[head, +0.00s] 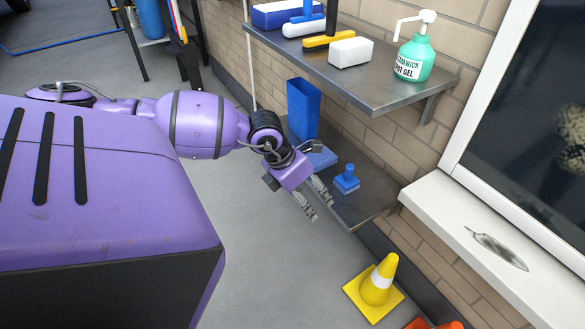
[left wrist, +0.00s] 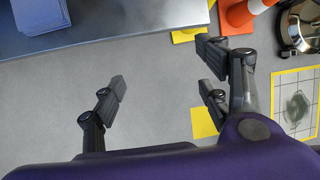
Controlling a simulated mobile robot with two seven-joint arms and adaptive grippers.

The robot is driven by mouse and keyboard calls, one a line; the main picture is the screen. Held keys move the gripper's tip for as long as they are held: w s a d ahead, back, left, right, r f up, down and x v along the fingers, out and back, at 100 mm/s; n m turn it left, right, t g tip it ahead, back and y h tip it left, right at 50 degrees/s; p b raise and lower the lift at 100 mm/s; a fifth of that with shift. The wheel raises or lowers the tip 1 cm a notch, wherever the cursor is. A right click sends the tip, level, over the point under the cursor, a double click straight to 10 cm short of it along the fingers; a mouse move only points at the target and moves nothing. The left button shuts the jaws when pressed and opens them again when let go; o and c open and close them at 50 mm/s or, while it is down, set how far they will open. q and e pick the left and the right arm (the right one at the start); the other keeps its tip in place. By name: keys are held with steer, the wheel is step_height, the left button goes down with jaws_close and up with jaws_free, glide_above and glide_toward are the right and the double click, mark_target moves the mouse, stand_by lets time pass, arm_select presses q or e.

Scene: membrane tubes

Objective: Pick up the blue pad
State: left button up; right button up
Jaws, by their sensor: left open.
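A flat blue pad (head: 322,158) lies on the grey lower shelf (head: 352,208), partly hidden behind my left gripper and wrist in the head view. A flat light-blue item, probably this pad (left wrist: 42,14), shows in the left wrist view at the top left, cut off by the frame. My left gripper (head: 320,203) is open and empty, just off the shelf's front edge. In the left wrist view its fingers (left wrist: 165,82) are spread apart over bare grey floor. My right gripper is not in view.
A blue knobbed piece (head: 346,179) and tall blue bin (head: 303,108) stand on the lower shelf. The upper shelf (head: 390,85) overhangs, holding a green pump bottle (head: 414,58) and white block (head: 350,52). A yellow cone (head: 378,284) stands on the floor; a windowsill (head: 470,240) juts out right.

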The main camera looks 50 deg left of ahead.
arm_select(q)
steer(key=w+a+y+b, duration=0.1)
steer(key=w+a+b, duration=0.1)
steer(key=w, duration=0.2)
steer(key=b, duration=0.5)
glide_toward(347, 179)
steer(key=shift+m, duration=0.3)
step_height(347, 179, down, 5)
steer(key=shift+w+a+r, duration=0.1)
steer(key=shift+w+r, duration=0.05)
steer(key=shift+w+b, duration=0.4)
steer(key=shift+w, duration=0.4)
steer(key=shift+w+r, duration=0.1)
steer(key=shift+w, duration=0.25)
steer(key=b+x, duration=0.2)
steer(key=x, duration=0.2)
steer(key=shift+b, duration=0.35)
steer(key=shift+w+f, duration=0.2)
steer(key=shift+f, duration=0.3)
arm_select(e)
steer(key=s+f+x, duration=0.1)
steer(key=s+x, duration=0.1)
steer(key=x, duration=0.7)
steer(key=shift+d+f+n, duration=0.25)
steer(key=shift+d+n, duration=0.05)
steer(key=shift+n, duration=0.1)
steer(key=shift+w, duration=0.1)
arm_select(q)
steer(key=c, duration=1.2)
